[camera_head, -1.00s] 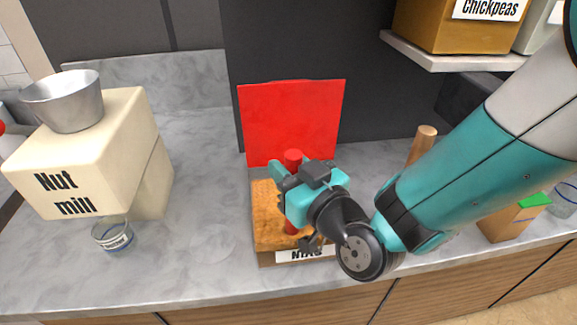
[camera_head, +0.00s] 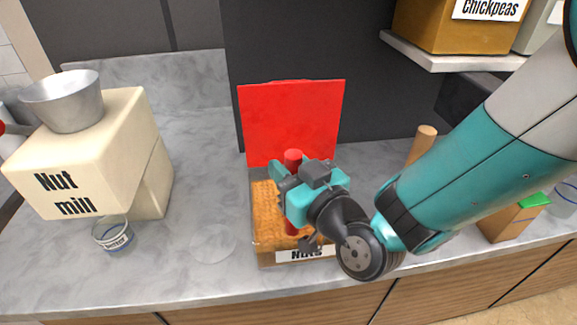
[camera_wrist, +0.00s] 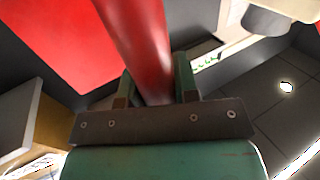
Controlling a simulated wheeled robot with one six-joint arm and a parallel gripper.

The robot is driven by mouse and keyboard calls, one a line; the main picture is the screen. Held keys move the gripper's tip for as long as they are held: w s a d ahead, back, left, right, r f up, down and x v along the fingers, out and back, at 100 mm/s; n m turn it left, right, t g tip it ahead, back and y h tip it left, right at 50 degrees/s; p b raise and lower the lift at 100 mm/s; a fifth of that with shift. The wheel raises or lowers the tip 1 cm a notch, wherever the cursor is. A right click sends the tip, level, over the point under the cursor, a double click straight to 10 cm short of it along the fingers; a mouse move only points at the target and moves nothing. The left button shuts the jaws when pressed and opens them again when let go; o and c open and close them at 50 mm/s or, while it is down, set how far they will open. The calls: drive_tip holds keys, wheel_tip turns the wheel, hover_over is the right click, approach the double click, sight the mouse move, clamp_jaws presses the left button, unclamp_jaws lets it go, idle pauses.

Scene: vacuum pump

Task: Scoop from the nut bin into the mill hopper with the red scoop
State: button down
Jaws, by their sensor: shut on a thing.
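My gripper (camera_head: 290,187) is shut on the upright red handle of the scoop (camera_head: 293,157), over the nut bin. The handle also fills the middle of the wrist view (camera_wrist: 145,45), between the two fingers (camera_wrist: 150,92). The nut bin (camera_head: 278,261) is a box labelled "Nuts" with brown contents and a raised red lid (camera_head: 292,120) behind. The scoop's lower end is hidden by my gripper and the bin. The cream nut mill (camera_head: 85,160) stands at the left with a grey metal hopper (camera_head: 63,101) on top.
A small glass jar (camera_head: 113,234) sits below the mill's front. A wooden handle (camera_head: 422,143) stands behind my arm. A chickpeas box (camera_head: 455,25) is on a shelf at upper right. The counter between mill and bin is clear.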

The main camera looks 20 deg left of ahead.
wheel_tip(320, 180, up, 12)
drive_tip(key=p, duration=1.1)
drive_tip(key=shift+f, duration=0.25)
